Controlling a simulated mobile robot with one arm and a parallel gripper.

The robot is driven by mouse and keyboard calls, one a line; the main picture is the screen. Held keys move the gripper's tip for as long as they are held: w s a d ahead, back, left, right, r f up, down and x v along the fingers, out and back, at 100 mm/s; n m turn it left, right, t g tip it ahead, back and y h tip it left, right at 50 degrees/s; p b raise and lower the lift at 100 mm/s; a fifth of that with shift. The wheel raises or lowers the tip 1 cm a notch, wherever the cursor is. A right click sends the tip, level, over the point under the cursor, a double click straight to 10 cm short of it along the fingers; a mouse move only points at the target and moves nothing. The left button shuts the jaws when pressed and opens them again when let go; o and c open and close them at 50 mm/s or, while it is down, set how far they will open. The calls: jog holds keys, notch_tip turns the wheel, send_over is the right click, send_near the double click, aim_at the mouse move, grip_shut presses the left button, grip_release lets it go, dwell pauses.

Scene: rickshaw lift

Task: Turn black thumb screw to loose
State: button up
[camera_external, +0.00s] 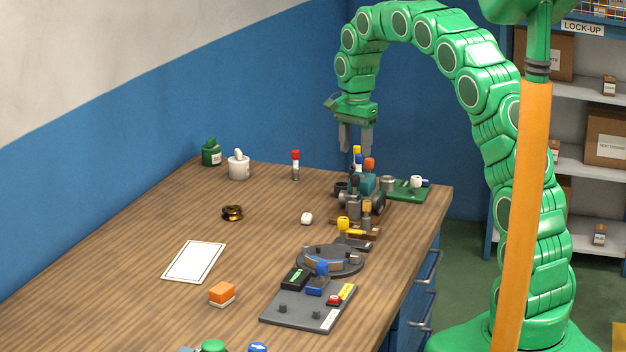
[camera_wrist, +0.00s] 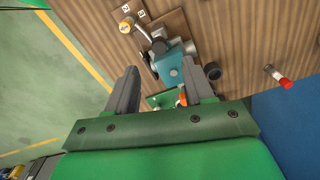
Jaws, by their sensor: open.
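A teal and grey fixture (camera_external: 368,185) stands at the table's far right corner; its teal body also shows in the wrist view (camera_wrist: 171,64). A small black knob (camera_external: 355,181) tops a grey post at its front. A dark round part (camera_wrist: 212,71) shows beside the teal body in the wrist view. I cannot tell for certain which black part is the thumb screw. My gripper (camera_external: 356,148) is open and empty, pointing down above the fixture's far side. Its two fingers (camera_wrist: 160,88) show apart in the wrist view, with part of the fixture visible between them.
An orange knob (camera_external: 369,164) rises from the fixture. A green board (camera_external: 408,195) lies behind it. A red-capped tube (camera_external: 295,165) stands to the left. A round dark turntable (camera_external: 330,260) and a grey plate (camera_external: 290,314) lie in front. The table's left middle is mostly clear.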

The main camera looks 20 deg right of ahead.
aim_at(355, 176)
jog(key=shift+s+f, duration=0.1)
jog(key=shift+f, duration=3.85)
jog(key=shift+c, duration=0.3)
grip_shut()
